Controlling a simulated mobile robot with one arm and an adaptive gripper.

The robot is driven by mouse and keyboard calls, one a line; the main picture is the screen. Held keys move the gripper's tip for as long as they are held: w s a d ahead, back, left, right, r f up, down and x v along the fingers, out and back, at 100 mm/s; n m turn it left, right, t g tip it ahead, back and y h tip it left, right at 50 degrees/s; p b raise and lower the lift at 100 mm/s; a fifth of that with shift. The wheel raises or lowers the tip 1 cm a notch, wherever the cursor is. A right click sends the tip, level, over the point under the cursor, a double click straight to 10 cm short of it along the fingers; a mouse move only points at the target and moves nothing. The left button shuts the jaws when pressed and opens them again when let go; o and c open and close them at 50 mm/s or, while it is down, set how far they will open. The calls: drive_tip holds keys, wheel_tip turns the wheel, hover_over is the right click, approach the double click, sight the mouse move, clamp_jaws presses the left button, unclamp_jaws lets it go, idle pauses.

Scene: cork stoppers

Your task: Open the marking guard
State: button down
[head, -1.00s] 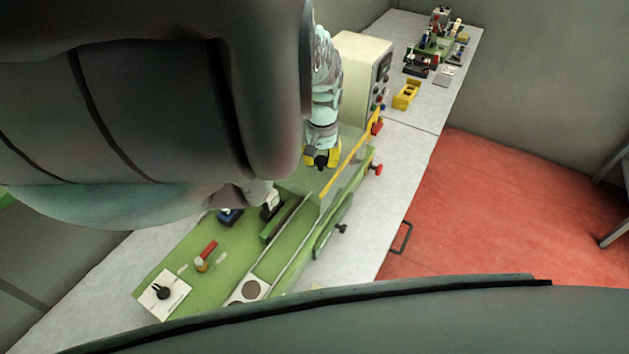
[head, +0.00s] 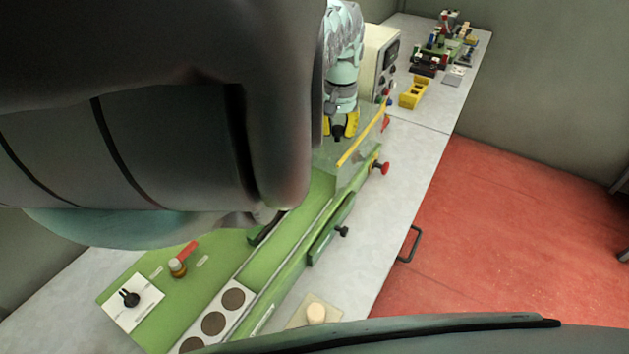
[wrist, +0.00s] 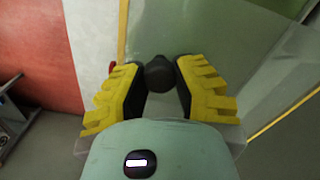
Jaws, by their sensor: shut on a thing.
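The marking guard (head: 352,165) is a clear panel with a yellow edge strip, tilted up over the green machine (head: 290,230) in the head view. My gripper (head: 342,130) is at the guard's far upper side, its yellow fingers partly hidden by my arm. In the wrist view, my gripper (wrist: 158,85) is shut on a round black knob (wrist: 160,72), with dark pads on both sides of it. The clear guard panel (wrist: 225,45) shows behind the knob, and a yellow strip (wrist: 270,125) runs at lower right.
A beige control box (head: 378,62) stands just beyond the gripper. A red button (head: 382,168) and a black knob (head: 342,231) stick out from the machine's front. A white plate with brown discs (head: 213,323) lies near. A yellow block (head: 413,93) sits farther along the bench.

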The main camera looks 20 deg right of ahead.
drive_tip(key=shift+a+f, duration=0.1)
drive_tip(key=c, duration=0.6)
unclamp_jaws()
wheel_tip(320, 180, up, 12)
drive_tip(key=shift+a, duration=0.1)
idle(0.4)
drive_tip(key=shift+w, duration=0.1)
